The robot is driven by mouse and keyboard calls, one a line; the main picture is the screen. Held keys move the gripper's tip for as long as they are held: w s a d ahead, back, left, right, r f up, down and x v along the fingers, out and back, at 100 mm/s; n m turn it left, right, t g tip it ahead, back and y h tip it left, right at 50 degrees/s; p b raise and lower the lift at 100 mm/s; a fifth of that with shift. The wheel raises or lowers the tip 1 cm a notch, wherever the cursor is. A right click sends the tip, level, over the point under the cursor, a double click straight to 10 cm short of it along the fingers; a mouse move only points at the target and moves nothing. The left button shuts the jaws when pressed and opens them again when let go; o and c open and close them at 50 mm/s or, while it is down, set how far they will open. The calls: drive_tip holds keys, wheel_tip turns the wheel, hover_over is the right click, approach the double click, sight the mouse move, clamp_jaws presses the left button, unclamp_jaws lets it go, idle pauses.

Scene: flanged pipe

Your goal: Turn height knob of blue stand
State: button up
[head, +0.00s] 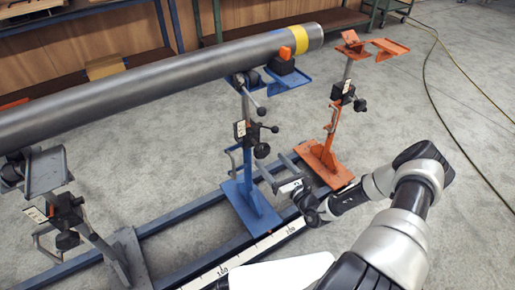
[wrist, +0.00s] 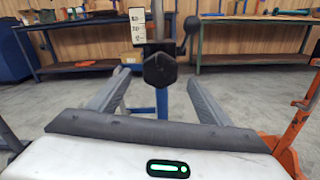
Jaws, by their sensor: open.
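The blue stand (head: 246,190) stands on the blue floor rail in the middle of the head view, under the pipe. Its black height knob (head: 262,151) sits low on the black clamp block, next to a lever with a ball end. In the wrist view the knob (wrist: 160,70) is a dark hexagonal shape straight ahead, between the fingertips in the picture. My gripper (head: 270,160) is open, just below and right of the knob in the head view. Its two grey fingers (wrist: 160,80) are spread either side of the knob's outline, with no contact visible. The exact gap is unclear.
The grey pipe (head: 150,88) with a yellow band lies above the stands. An orange stand (head: 325,155) is close at right, a grey stand (head: 75,215) at left. A scale strip (head: 250,252) runs along the rail. A workbench (wrist: 250,45) is behind; open floor is at right.

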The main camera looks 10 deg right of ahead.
drive_tip(key=b+x, duration=0.2)
drive_tip(key=x, duration=0.8)
drive_tip(key=shift+w, duration=0.3)
drive_tip(key=c, duration=1)
drive_tip(key=shift+c, duration=0.2)
